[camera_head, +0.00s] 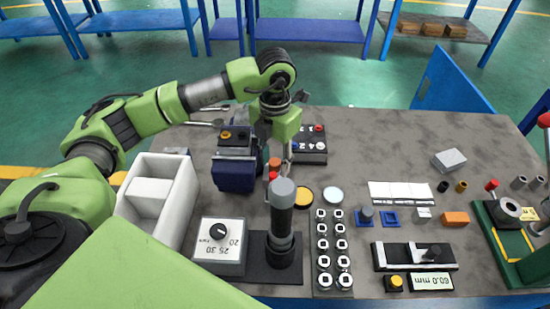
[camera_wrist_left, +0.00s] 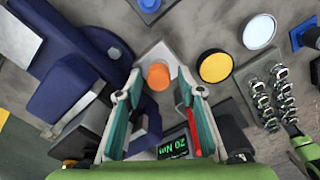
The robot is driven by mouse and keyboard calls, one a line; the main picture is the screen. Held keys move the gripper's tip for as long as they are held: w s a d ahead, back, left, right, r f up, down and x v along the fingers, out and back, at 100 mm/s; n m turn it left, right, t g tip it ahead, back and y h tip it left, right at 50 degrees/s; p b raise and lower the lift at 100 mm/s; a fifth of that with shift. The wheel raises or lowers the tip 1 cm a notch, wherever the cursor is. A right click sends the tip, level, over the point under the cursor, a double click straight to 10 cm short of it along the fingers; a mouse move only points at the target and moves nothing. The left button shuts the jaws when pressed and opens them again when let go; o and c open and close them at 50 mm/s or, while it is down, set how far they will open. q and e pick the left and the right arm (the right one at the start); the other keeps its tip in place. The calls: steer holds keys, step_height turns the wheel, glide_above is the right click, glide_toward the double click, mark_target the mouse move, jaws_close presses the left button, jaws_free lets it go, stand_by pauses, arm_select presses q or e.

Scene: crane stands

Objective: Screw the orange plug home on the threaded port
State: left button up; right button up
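The orange plug (camera_head: 275,163) shows as a short round cap at the middle of the bench in the head view, just below my left gripper (camera_head: 283,150). In the left wrist view the orange plug (camera_wrist_left: 158,76) sits upright on a pale grey block (camera_wrist_left: 155,55). My left gripper (camera_wrist_left: 160,92) is open, with its two fingers apart on either side of the plug's line and clear of it. The threaded port itself is hidden; I cannot tell how far the plug is seated.
A dark blue vise-like body (camera_head: 235,176) stands left of the plug, a tall dark cylinder with a grey top (camera_head: 282,212) in front. A white bin (camera_head: 180,200) is at left. A yellow disc (camera_head: 303,197) and a rack of sockets (camera_head: 322,245) lie to the right. The back right is mostly free.

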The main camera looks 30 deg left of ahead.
arm_select(q)
steer(key=n+p, duration=0.1)
steer(key=n, duration=0.4)
steer(key=shift+r+n+p, duration=0.15)
steer(key=shift+n+p, duration=0.35)
steer(key=shift+n, duration=0.6)
steer(key=n, duration=0.3)
steer(key=shift+p, duration=0.4)
steer(key=shift+w+n+p, duration=0.1)
steer(key=shift+n+p, duration=0.4)
steer(key=shift+n, duration=0.7)
steer(key=n, duration=0.2)
steer(key=shift+n+p, duration=0.4)
steer(key=n+p, duration=0.1)
steer(key=n, duration=0.1)
steer(key=shift+n, duration=0.3)
steer(key=n+p, duration=0.1)
steer(key=n, duration=0.1)
steer(key=shift+n, duration=0.3)
steer(key=shift+w, duration=0.1)
